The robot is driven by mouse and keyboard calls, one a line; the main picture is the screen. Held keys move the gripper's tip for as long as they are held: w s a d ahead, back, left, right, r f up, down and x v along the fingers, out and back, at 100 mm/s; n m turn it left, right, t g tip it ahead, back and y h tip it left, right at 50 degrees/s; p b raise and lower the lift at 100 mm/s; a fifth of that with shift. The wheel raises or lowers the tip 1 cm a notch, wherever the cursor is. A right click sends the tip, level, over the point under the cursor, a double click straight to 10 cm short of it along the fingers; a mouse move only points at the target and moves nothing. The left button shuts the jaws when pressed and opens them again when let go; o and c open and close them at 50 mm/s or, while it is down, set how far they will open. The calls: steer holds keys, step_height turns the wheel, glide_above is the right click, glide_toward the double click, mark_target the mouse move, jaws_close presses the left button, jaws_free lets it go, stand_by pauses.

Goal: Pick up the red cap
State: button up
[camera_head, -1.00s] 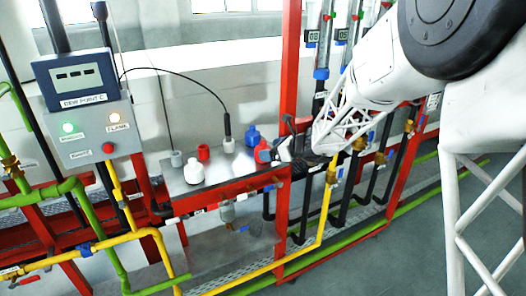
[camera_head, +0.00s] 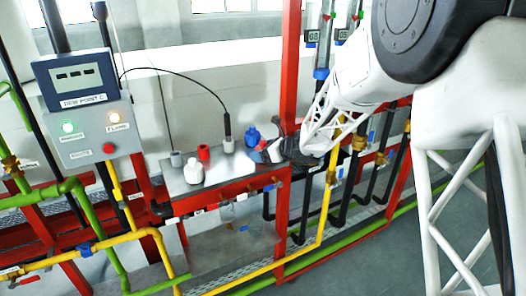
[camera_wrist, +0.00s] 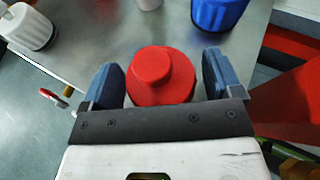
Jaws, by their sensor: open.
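The red cap (camera_wrist: 160,85), a round stepped piece, stands on the metal bench top between my two blue-grey fingers in the wrist view. My gripper (camera_wrist: 163,78) is open, with one finger on each side of the cap and a visible gap on both sides. In the head view, my gripper (camera_head: 268,153) is at the right end of the bench top and hides most of this cap. Another red piece (camera_head: 203,152) stands farther left on the bench in the head view.
A blue piece (camera_head: 252,137) stands close behind my gripper; it also shows in the wrist view (camera_wrist: 218,12). A white piece (camera_head: 194,172), a grey piece (camera_head: 176,158) and a cabled grey cylinder (camera_head: 228,145) stand left. A red post (camera_head: 290,80) rises close behind.

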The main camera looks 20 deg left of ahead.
mark_target(262, 141)
steer(key=c, duration=0.9)
steer(key=shift+o, duration=0.2)
steer(key=shift+r, duration=0.1)
steer(key=shift+r, duration=0.75)
step_height(262, 141, up, 2)
steer(key=shift+r, duration=0.1)
steer(key=s+d+r, duration=0.1)
steer(key=s+d, duration=0.7)
steer(key=s, duration=0.5)
steer(key=shift+s, duration=0.4)
